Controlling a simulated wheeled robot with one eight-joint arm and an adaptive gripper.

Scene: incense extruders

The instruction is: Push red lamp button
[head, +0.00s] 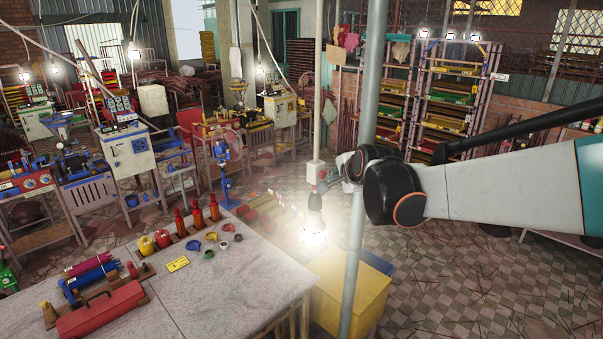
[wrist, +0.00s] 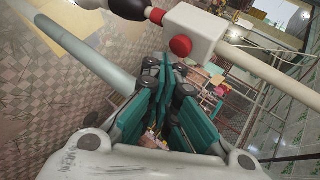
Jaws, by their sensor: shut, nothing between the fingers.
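The red lamp button (wrist: 181,46) is a round red knob on the side of a white switch box (wrist: 203,28) in the wrist view. The box also shows in the head view (head: 313,170), hanging on a pale vertical conduit, with a lit lamp bulb (head: 313,236) below it. My gripper (wrist: 172,68) has teal and dark fingers, shut and empty. Its tips lie just below the button in the wrist picture; whether they touch it I cannot tell. In the head view my gripper (head: 337,176) is right beside the box, on its right.
A grey metal pole (head: 369,90) stands close to my gripper; it also crosses the left of the wrist view (wrist: 88,58). A workbench (head: 215,290) with bottles, small bowls and a red toolbox is below left. A yellow box (head: 368,300) stands under the lamp. Tiled floor lies right.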

